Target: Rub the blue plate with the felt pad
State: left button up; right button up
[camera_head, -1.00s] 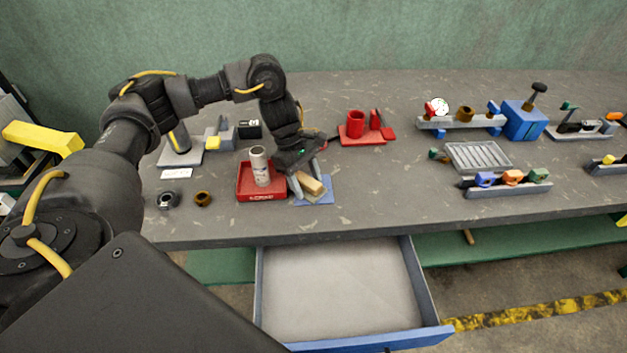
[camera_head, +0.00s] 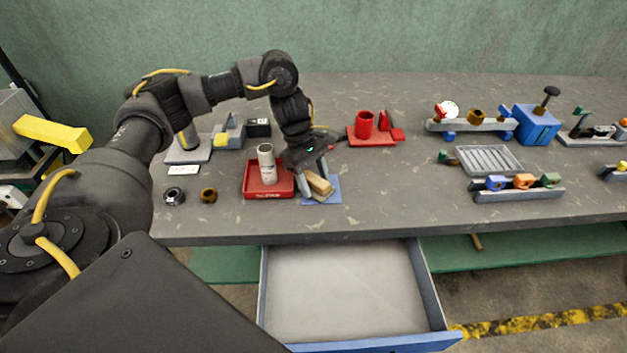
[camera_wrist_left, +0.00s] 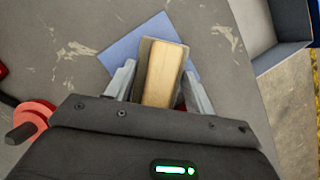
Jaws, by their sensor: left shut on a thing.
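The blue plate (camera_head: 333,197) lies flat on the bench near its front edge, beside a red tray. It also shows in the left wrist view (camera_wrist_left: 124,46), partly covered by the pad. The felt pad has a light wooden block (camera_wrist_left: 163,74) on a dark base (camera_wrist_left: 145,47); it also shows in the head view (camera_head: 319,184). My left gripper (camera_head: 314,190) is shut on the felt pad, with a finger on each side of it in the left wrist view (camera_wrist_left: 158,88). The pad is over the plate; whether it touches cannot be told. My right gripper is not in view.
The red tray (camera_head: 268,194) holding a white can (camera_head: 266,165) stands just left of the plate. A red holder (camera_head: 371,135) is behind it. An open drawer (camera_head: 345,290) juts out below the bench front.

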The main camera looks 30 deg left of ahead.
aim_at(340, 191)
pick_arm(q)
jog(key=shift+w+d+f, duration=0.15)
jog(key=shift+w+d, duration=0.05)
jog(key=shift+d, duration=0.25)
jog(key=shift+w+d+f, duration=0.1)
jog(key=shift+w+d, duration=0.1)
jog(key=shift+d, duration=0.25)
jog(key=shift+w+d+r, duration=0.15)
jog(key=shift+w+d, duration=1.05)
jog(key=shift+d, duration=0.25)
jog(key=shift+a, duration=0.1)
jog(key=shift+r, duration=0.5)
notch_tip(340, 191, up, 5)
jog(key=p, duration=0.4)
jog(key=shift+r, duration=0.1)
jog(key=shift+r, duration=0.1)
notch_tip(340, 191, up, 3)
jog(key=p, duration=0.2)
jog(key=shift+p, duration=0.35)
